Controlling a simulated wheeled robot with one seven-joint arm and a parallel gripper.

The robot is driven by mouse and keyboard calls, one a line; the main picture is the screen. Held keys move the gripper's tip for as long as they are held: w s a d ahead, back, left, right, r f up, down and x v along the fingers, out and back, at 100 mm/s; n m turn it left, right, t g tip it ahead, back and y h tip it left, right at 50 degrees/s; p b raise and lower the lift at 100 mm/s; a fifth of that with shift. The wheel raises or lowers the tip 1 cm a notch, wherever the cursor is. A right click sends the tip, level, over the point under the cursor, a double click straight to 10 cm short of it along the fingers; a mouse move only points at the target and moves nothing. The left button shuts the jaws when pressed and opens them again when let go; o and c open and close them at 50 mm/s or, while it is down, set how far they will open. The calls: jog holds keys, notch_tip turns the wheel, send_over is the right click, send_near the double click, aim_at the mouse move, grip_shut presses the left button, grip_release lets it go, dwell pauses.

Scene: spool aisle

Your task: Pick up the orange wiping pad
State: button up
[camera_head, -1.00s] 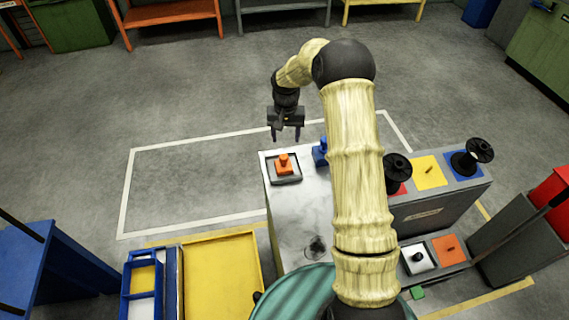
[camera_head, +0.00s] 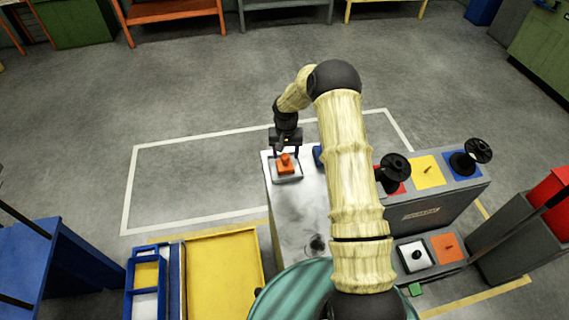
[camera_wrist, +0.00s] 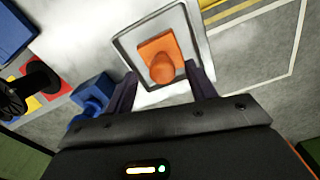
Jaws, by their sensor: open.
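The orange wiping pad (camera_head: 286,164) has a rounded knob on top and sits in a shallow grey tray (camera_head: 288,181) at the far end of the white marbled table. In the wrist view the pad (camera_wrist: 160,58) lies just ahead of the fingers, with the tray rim around it. I cannot tell the exact height gap.
A blue knobbed block (camera_wrist: 92,92) stands beside the tray, partly hidden by my arm in the head view. Black spools (camera_head: 470,157) stand on the grey rack at right. A yellow tray (camera_head: 222,275) lies at lower left. The marbled table's middle is mostly clear.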

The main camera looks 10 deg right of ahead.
aim_at(285, 156)
notch_tip(285, 156, down, 3)
jog(key=shift+d+f+p, duration=0.1)
jog(key=shift+p, duration=0.6)
jog(key=shift+w+f, duration=0.1)
jog(key=shift+f, duration=0.15)
jog(key=shift+a+f, duration=0.2)
jog(key=shift+a, duration=0.2)
jog(key=shift+d, duration=0.15)
jog(key=c, duration=1.1)
